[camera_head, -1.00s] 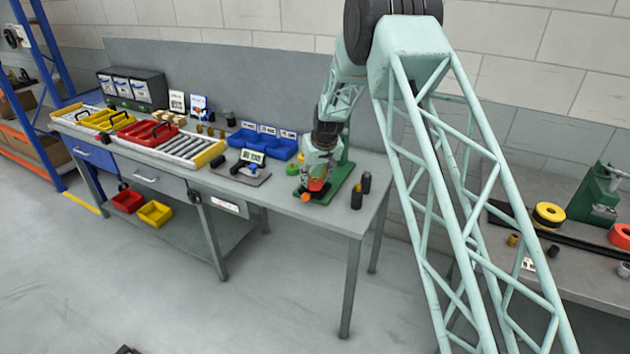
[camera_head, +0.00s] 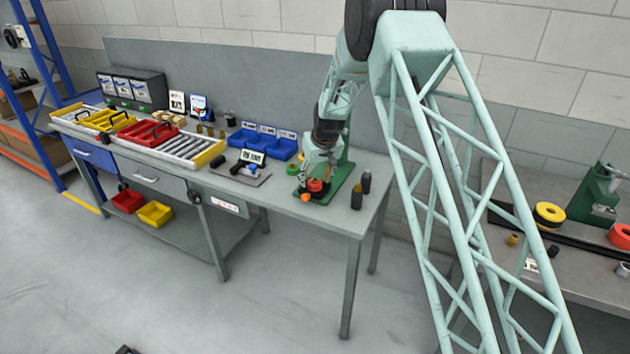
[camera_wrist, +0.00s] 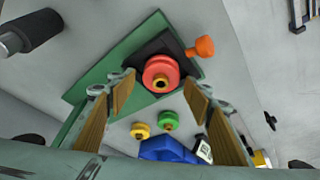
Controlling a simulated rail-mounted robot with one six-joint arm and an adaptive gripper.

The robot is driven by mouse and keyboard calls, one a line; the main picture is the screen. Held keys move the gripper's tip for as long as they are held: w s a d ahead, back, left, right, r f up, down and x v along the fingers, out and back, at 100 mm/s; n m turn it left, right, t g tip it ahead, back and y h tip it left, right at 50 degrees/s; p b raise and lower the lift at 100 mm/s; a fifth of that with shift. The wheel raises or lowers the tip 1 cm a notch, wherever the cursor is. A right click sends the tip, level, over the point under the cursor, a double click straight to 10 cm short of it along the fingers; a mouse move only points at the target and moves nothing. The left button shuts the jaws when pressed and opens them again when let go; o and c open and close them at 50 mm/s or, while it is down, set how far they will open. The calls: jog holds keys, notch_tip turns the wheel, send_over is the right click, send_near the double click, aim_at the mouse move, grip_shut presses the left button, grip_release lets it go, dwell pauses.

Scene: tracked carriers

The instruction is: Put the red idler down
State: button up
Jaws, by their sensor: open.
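The red idler (camera_wrist: 161,73), a flanged roller with a yellow-orange centre, sits on a dark block on the green fixture plate (camera_wrist: 100,75). It also shows in the head view (camera_head: 315,185), just below my gripper (camera_head: 318,170). In the wrist view my gripper (camera_wrist: 158,92) is open. Its two wood-coloured pads stand to the left and right of the idler, with gaps on both sides. An orange knob (camera_wrist: 204,46) sticks out beside the block. What lies under the idler is hidden.
A yellow roller (camera_wrist: 140,130) and a green roller (camera_wrist: 168,120) lie near the plate. Dark cylinders (camera_head: 361,188) stand to its right. Blue bins (camera_head: 262,142) are behind to the left. A small board (camera_head: 240,172) lies left of the plate. The bench's front right is clear.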

jog(key=v, duration=1.1)
jog(key=shift+s, duration=0.1)
dwell(0.7)
